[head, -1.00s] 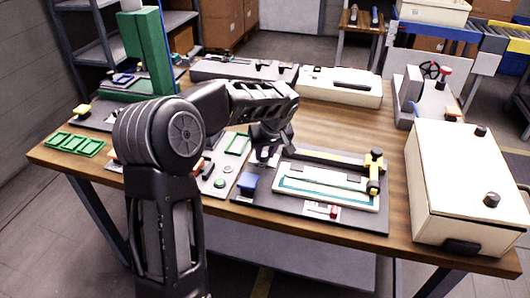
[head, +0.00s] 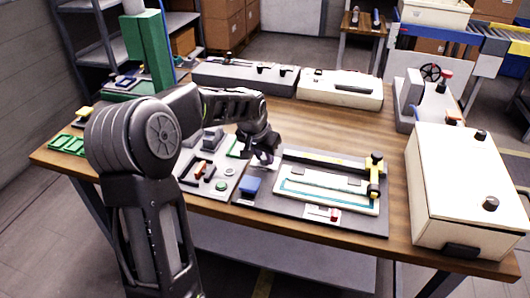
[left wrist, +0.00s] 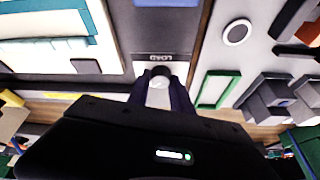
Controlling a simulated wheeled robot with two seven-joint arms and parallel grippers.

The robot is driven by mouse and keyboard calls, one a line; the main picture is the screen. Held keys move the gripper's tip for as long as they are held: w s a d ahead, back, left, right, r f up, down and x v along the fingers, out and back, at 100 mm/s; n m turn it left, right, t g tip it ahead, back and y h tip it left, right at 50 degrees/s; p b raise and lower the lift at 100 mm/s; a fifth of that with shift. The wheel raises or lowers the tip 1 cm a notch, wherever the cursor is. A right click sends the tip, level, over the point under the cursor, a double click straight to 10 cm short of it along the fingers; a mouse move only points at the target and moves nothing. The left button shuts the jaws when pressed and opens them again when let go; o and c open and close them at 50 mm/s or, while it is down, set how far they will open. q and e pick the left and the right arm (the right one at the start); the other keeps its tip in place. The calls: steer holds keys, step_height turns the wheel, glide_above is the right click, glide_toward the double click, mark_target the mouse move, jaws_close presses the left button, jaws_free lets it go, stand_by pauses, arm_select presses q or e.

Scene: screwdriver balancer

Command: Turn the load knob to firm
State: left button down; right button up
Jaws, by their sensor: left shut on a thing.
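The load knob (left wrist: 160,71) shows in the left wrist view as a small dark round piece just below a "LOAD" label (left wrist: 160,57). My left gripper (left wrist: 160,82) has its two fingers on either side of the knob and is shut on it. The knob sits on a pale plate, and the fingers partly cover it. The knob's pointer setting cannot be read. My right gripper is not in view.
A blue block (head: 249,186) sits just in front of the gripper. A teal-edged tray (head: 325,197) and a yellow-and-black clamp (head: 375,176) are to the right. A large cream box (head: 465,185) stands at the table's right end.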

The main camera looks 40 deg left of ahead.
arm_select(q)
steer(key=shift+a+m+h+p, duration=0.15)
steer(key=shift+m+h+p, duration=0.3)
steer(key=shift+m, duration=0.85)
steer(key=c, duration=1.1)
jaws_free()
steer(key=shift+c, duration=0.2)
steer(key=v, duration=0.7)
steer(key=shift+s+r+b, duration=0.25)
steer(key=shift+r+b, duration=0.05)
steer(key=shift+r, duration=0.05)
